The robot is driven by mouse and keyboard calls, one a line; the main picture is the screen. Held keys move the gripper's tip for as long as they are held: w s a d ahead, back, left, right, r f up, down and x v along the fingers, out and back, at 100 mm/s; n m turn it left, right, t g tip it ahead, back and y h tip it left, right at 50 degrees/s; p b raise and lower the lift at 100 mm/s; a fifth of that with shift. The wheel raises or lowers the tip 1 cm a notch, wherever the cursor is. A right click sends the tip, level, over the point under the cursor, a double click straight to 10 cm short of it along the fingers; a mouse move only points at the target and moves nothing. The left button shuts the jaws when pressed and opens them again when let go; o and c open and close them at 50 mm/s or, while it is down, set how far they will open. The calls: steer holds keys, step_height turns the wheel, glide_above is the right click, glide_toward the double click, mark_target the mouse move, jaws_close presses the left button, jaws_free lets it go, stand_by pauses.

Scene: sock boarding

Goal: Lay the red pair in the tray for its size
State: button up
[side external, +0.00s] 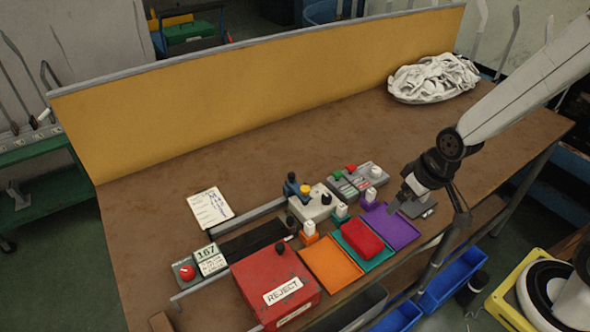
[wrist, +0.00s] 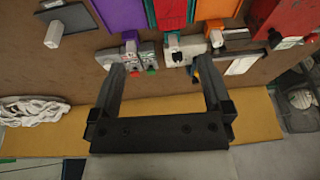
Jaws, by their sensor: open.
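The red pair (side external: 362,238) is a folded red bundle lying on the teal tray (side external: 378,261), between the orange tray (side external: 331,266) and the purple tray (side external: 396,230). In the wrist view the red pair (wrist: 171,13) shows at the top edge, partly cut off, with teal on both sides. My gripper (side external: 408,206) is above the bench near the far right corner of the purple tray, apart from the red pair. In the wrist view its two fingers (wrist: 162,78) are spread with nothing held between them. Any size marks by the trays are too small to read.
A red REJECT box (side external: 275,287) stands left of the orange tray. Small devices with coloured knobs (side external: 318,203) stand behind the trays. A white cloth heap (side external: 433,78) lies at the back right. A yellow backboard (side external: 260,80) closes the rear. The bench's middle is clear.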

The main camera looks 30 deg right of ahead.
steer(key=d+r, duration=0.1)
steer(key=s+d+r, duration=0.1)
steer(key=shift+s+d+r+g+h, duration=0.15)
steer(key=shift+s+r+g+h, duration=0.15)
steer(key=shift+g, duration=0.1)
steer(key=shift+w, duration=0.1)
steer(key=shift+c, duration=0.2)
stand_by(0.7)
